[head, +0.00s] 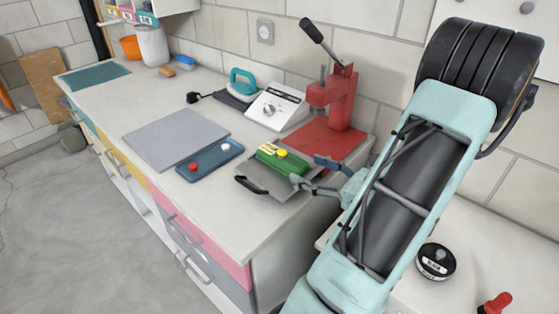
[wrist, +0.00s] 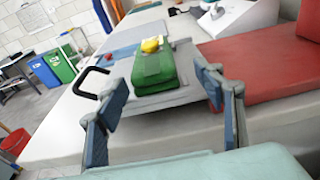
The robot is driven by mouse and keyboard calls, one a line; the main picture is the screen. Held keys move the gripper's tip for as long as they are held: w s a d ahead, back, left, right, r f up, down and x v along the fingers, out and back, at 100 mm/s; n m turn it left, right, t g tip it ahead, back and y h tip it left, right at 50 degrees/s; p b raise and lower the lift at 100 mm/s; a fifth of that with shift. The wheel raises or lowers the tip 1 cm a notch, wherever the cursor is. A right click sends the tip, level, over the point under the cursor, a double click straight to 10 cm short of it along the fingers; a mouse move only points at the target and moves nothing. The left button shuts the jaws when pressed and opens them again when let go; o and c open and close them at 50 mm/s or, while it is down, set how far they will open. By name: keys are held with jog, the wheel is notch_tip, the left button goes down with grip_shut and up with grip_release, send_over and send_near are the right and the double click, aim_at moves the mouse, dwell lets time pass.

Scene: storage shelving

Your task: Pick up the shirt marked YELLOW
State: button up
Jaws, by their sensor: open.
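A green folded bundle, which looks like the shirt (head: 277,164), lies on a grey plate with a black handle (head: 257,183). A yellow round piece (head: 282,153) and a small yellow tag with unreadable marks sit on it. In the wrist view the green shirt (wrist: 153,70) lies ahead, between the fingers in the picture. My gripper (head: 311,172) is open and empty, just right of the shirt. In the wrist view my gripper (wrist: 162,92) shows its blue finger pads wide apart. I cannot tell whether either finger touches the plate.
A blue folded item (head: 210,161) with a red and a white round piece lies to the left, beside a flat grey board (head: 174,135). A red press (head: 335,105) stands behind on its red base. A white control box (head: 277,108) and a teal iron (head: 243,82) are farther back.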

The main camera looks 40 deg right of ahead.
aim_at(282, 159)
jog(key=w, duration=0.3)
jog(key=shift+w+a+f, duration=0.25)
jog(key=shift+w+f, duration=0.05)
jog(key=shift+w, duration=0.05)
jog(key=shift+w+a+f, duration=0.1)
jog(key=shift+w+a, duration=0.1)
jog(key=shift+w, duration=0.7)
jog(key=shift+w+a+r, duration=0.1)
jog(key=shift+w+a, duration=0.05)
jog(key=shift+w, duration=0.75)
jog(key=shift+w+a+f, duration=0.1)
jog(key=shift+w+a, duration=0.1)
jog(key=shift+w, duration=0.7)
jog(key=shift+c, duration=0.3)
jog(key=c, duration=1.2)
